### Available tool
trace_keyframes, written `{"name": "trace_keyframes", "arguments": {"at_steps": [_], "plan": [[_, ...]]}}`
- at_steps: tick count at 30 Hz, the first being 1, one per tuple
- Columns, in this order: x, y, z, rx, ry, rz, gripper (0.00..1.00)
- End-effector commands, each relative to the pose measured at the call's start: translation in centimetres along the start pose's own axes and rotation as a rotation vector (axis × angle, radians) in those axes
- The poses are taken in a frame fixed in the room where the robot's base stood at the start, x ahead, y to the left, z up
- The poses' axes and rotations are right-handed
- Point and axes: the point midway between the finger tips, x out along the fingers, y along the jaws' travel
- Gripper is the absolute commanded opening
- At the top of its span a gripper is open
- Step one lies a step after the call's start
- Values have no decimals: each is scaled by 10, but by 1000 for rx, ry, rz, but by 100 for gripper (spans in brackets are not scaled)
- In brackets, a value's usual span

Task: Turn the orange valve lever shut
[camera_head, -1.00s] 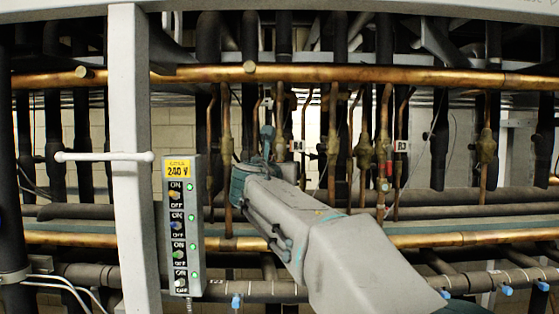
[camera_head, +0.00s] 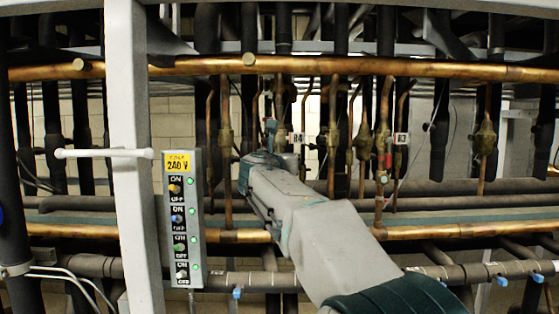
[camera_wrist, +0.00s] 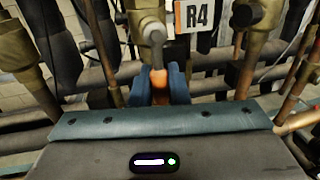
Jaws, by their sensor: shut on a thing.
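The orange valve lever (camera_wrist: 158,78) shows in the wrist view as a small orange piece between the two blue fingers of my gripper (camera_wrist: 160,84). My gripper is shut on it. The lever hangs below a grey round stem end (camera_wrist: 153,33) on a brass valve, just left of a white R4 tag (camera_wrist: 195,14). Most of the lever is hidden by the fingers. In the head view my gripper (camera_head: 271,130) is at the pipes beside the R4 tag (camera_head: 297,138), and the lever itself cannot be made out there.
A grey switch box (camera_head: 183,220) marked 240 V stands to the left, beside a pale upright post (camera_head: 128,190). A long copper pipe (camera_head: 400,71) crosses above my gripper. Several vertical pipes and brass valves crowd both sides, including the one near the R3 tag (camera_head: 401,139).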

Motion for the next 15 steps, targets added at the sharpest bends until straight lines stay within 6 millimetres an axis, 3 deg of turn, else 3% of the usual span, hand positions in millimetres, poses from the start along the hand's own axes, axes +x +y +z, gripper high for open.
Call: {"name": "trace_keyframes", "arguments": {"at_steps": [8, 15], "plan": [[0, 2, 1, 66, 14, -2, 0], [-2, 10, 3, 231, 46, 0, 0]]}}
